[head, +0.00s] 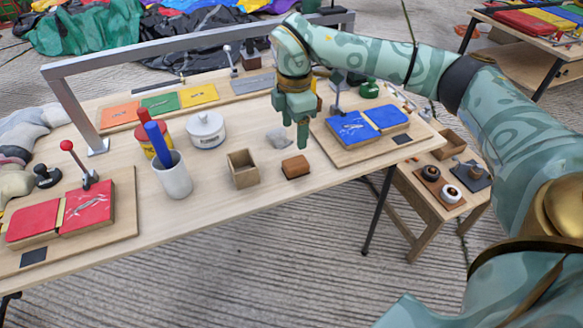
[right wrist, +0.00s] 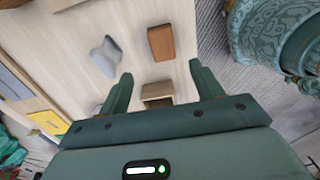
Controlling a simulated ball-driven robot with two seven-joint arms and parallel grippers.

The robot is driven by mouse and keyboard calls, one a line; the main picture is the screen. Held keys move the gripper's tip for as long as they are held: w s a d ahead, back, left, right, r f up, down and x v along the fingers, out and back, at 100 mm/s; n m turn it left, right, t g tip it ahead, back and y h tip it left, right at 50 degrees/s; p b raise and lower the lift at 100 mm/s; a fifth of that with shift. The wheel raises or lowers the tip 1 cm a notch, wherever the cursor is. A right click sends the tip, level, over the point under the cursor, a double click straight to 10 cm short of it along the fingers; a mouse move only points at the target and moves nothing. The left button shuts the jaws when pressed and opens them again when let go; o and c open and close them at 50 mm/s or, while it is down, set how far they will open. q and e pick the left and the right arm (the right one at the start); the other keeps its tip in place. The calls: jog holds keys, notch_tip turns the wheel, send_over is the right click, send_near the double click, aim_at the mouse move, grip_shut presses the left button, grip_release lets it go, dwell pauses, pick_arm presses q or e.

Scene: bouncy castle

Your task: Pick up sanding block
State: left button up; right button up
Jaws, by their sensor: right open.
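The sanding block looks to be the small brown block (head: 296,166) on the wooden table, right of an open wooden box (head: 243,169). In the right wrist view the brown block (right wrist: 161,42) lies beyond the fingertips, roughly in line with the gap between them. My right gripper (head: 303,140) points down above and just behind the block, open and empty, apart from it. Its two fingers (right wrist: 161,72) show spread in the right wrist view. A grey, waisted piece (head: 280,139) lies behind the block; it also shows in the right wrist view (right wrist: 105,57). My left gripper is not in view.
A white cup (head: 173,178) with coloured sticks and a white lidded jar (head: 206,130) stand to the left. A board with blue pads (head: 352,128) lies right of the block. A metal frame (head: 190,42) spans the table's back. The table in front of the block is clear.

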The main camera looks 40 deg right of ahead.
aim_at(296, 162)
notch_tip(296, 162, down, 7)
jog(key=shift+r+b, duration=0.1)
jog(key=shift+b, duration=1.1)
jog(key=f+b, duration=0.1)
jog(key=f, duration=0.2)
jog(key=f+b, duration=0.1)
jog(key=shift+s+d+f+b, duration=0.1)
jog(key=shift+s+f+b, duration=0.05)
jog(key=shift+s+b, duration=0.15)
jog(key=shift+w+f, duration=0.1)
jog(key=shift+f, duration=0.15)
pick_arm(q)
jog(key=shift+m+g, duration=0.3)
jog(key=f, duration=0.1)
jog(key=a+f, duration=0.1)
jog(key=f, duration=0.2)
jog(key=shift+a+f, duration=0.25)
pick_arm(e)
jog(key=shift+r, duration=0.15)
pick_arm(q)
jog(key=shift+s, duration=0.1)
pick_arm(e)
jog(key=c, duration=1.1)
